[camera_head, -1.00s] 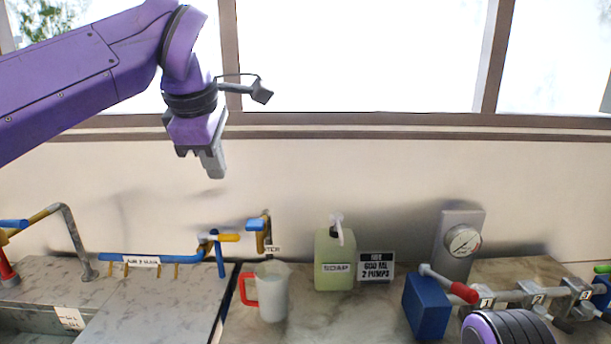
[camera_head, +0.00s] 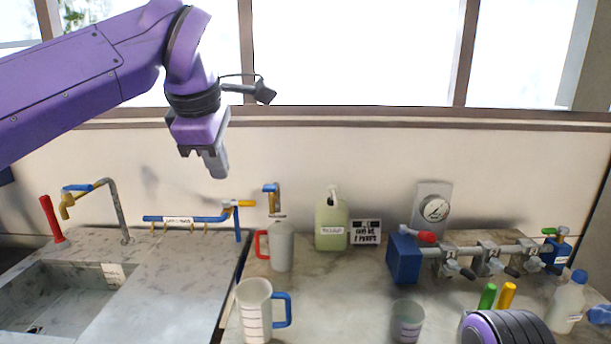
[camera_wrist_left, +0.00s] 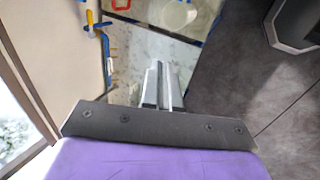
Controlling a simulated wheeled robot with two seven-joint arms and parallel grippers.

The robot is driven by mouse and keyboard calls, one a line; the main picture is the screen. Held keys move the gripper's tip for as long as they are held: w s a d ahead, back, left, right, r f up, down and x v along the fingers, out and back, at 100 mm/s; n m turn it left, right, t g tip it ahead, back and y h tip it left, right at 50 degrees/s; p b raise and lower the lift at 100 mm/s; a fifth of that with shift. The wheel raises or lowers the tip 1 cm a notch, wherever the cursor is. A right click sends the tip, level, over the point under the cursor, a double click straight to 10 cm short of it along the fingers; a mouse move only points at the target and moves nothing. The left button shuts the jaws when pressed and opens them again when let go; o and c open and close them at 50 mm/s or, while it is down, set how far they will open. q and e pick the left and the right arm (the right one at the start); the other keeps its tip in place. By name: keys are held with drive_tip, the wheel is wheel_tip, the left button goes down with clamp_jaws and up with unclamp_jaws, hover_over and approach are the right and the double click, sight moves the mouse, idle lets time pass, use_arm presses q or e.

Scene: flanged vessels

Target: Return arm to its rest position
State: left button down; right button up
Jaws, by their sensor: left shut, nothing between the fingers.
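My left gripper (camera_head: 215,163) hangs at the end of my purple arm, high in front of the wall and above the counter. Its fingers point down and are together, with nothing between them. The left wrist view shows the two grey fingers (camera_wrist_left: 163,85) side by side over the counter. Part of my right arm (camera_head: 508,328) shows at the bottom right of the head view; its gripper is out of view.
A sink (camera_head: 70,290) with a tap stands left. A red-handled jug (camera_head: 281,247), a blue-handled jug (camera_head: 254,312), a soap bottle (camera_head: 331,222), a cup (camera_head: 407,322) and a valve manifold (camera_head: 490,250) stand on the counter. The air around my left gripper is clear.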

use_arm(q)
drive_tip(key=w+a+f+n+t+y+b, duration=0.1)
drive_tip(key=w+a+f+n+t+y, duration=0.3)
drive_tip(key=w+f+y, duration=0.5)
wheel_tip(320, 180, down, 30)
drive_tip(key=s+a+m+t+h+b, duration=0.1)
drive_tip(key=s+m+t+h+b, duration=0.15)
drive_tip(key=m, duration=0.35)
drive_tip(key=s+a+f+m+g+h+b, duration=0.2)
drive_tip(key=s+f+m, duration=0.1)
drive_tip(key=s+f, duration=0.75)
drive_tip(key=s+a+f+m+g+h+b, duration=0.1)
drive_tip(key=s+a+f+m+g+h, duration=0.15)
drive_tip(key=s+f, duration=0.75)
drive_tip(key=s+a+f+m+g+b, duration=0.1)
drive_tip(key=s+a+f+m+g, duration=0.1)
drive_tip(key=s+f, duration=0.5)
drive_tip(key=s+a+f+m+g+y+b, duration=0.1)
drive_tip(key=s+a+f+m+g+b, duration=0.1)
drive_tip(key=s+a+f, duration=0.2)
drive_tip(key=s+f, duration=0.3)
drive_tip(key=s, duration=0.4)
drive_tip(key=shift+s+a+f, duration=0.15)
drive_tip(key=shift+a+f, duration=0.15)
use_arm(e)
wheel_tip(320, 180, down, 10)
drive_tip(key=shift+s, duration=0.35)
